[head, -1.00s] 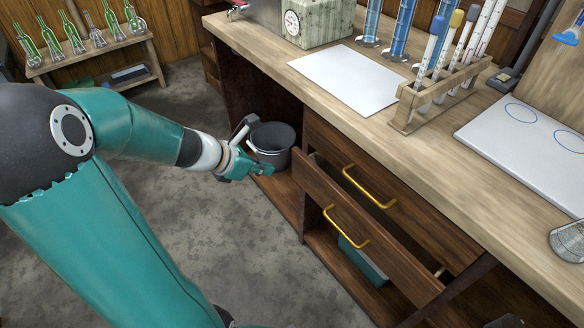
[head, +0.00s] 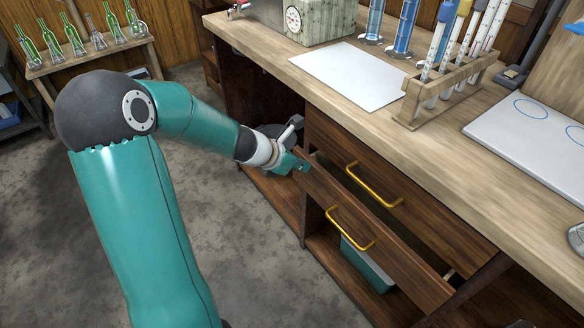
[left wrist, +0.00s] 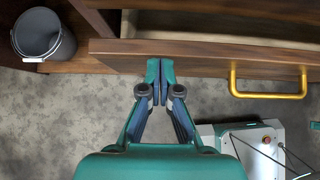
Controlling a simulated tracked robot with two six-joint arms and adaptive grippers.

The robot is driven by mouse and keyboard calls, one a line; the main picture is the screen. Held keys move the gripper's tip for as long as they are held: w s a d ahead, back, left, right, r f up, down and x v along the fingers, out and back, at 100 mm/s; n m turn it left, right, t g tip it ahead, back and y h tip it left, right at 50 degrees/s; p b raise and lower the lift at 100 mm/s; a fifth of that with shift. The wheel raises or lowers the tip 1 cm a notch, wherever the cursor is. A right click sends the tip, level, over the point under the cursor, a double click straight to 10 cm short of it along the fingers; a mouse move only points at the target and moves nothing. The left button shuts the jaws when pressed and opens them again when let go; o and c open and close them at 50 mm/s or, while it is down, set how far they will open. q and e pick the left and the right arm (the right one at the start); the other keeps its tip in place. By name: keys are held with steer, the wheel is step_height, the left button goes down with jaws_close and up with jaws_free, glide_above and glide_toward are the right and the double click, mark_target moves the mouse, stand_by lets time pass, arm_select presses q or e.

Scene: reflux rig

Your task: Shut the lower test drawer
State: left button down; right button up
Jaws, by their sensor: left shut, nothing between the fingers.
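The lower test drawer (head: 385,250) stands pulled out below the counter, with a brass handle (head: 350,228) on its dark wood front. A gap shows between its front and the cabinet. My left gripper (head: 303,167) is shut and empty at the far left end of that front. In the left wrist view the closed fingertips (left wrist: 160,70) overlap the lower part of the drawer front (left wrist: 200,62), left of the brass handle (left wrist: 268,94). I cannot tell whether they touch it. My right gripper is not in view.
The upper drawer (head: 420,208) is shut, with its own brass handle (head: 374,187). A teal box (head: 366,268) sits on the shelf below. A grey bucket (left wrist: 42,36) stands left of the drawers. The counter holds a tube rack (head: 440,100) and white paper (head: 347,77).

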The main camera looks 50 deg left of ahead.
arm_select(q)
steer(key=shift+w, duration=0.1)
steer(key=shift+w+d, duration=0.15)
steer(key=shift+w, duration=1.15)
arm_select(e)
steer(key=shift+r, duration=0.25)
arm_select(q)
steer(key=s, duration=0.3)
steer(key=shift+s+f, duration=0.15)
steer(key=shift+s, duration=0.25)
steer(key=p+v, duration=0.4)
steer(key=v, duration=0.6)
steer(key=shift+s+a, duration=0.15)
steer(key=shift+a, duration=0.05)
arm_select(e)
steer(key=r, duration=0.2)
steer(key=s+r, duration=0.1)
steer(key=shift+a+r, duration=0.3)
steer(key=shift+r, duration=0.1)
